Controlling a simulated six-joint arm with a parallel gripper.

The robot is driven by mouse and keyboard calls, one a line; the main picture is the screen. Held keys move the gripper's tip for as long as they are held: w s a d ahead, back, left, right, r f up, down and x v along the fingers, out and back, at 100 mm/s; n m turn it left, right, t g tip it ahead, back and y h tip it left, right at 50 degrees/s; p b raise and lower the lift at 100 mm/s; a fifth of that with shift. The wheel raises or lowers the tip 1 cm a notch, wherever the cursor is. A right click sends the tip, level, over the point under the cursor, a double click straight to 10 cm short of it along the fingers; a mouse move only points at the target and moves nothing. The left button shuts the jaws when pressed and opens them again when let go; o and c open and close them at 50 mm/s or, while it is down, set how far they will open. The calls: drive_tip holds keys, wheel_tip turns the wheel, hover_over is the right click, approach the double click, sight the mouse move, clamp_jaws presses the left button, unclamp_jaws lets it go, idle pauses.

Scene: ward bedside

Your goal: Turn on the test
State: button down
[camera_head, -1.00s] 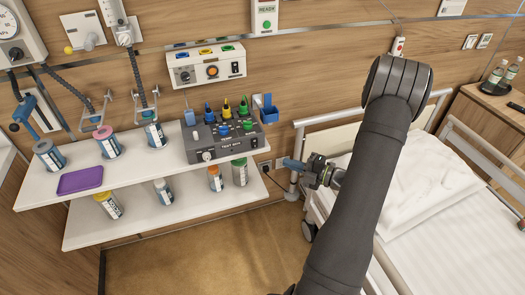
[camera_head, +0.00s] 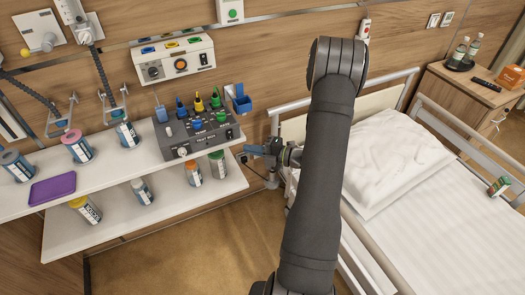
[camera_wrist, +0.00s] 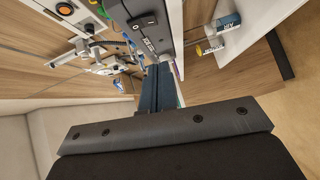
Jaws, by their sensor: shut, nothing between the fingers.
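The grey test box (camera_head: 200,131) stands at the right end of the upper white shelf, with blue, yellow and green plugs and a pale knob (camera_head: 182,152) at its front left. My gripper (camera_head: 250,149) is shut and empty, just right of and in front of the box's right end, apparently apart from it. In the wrist view my closed blue fingers (camera_wrist: 158,85) point at the box (camera_wrist: 150,50), seen at the top. A dark rocker switch (camera_wrist: 148,20) shows on its face there. Part of the box lies outside the wrist view.
A wall unit (camera_head: 174,60) with an orange button hangs above the box. A blue holder (camera_head: 241,103) is beside the box. Bottles and a purple tray (camera_head: 52,188) occupy the shelves (camera_head: 100,168). The bed rail (camera_head: 285,108) stands close right of my gripper.

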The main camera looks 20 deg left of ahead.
sight(228, 140)
drive_tip(key=shift+w+a+f, duration=0.15)
drive_tip(key=shift+w+a, duration=0.3)
drive_tip(key=shift+a, duration=0.6)
drive_tip(key=shift+w+a+f, duration=0.1)
drive_tip(key=shift+w+a, duration=0.4)
drive_tip(key=shift+a, duration=0.5)
drive_tip(key=shift+w+a+f, duration=0.15)
drive_tip(key=shift+w+a, duration=0.3)
drive_tip(key=shift+a, duration=0.6)
drive_tip(key=shift+w+a+f, duration=0.1)
drive_tip(key=shift+w, duration=0.05)
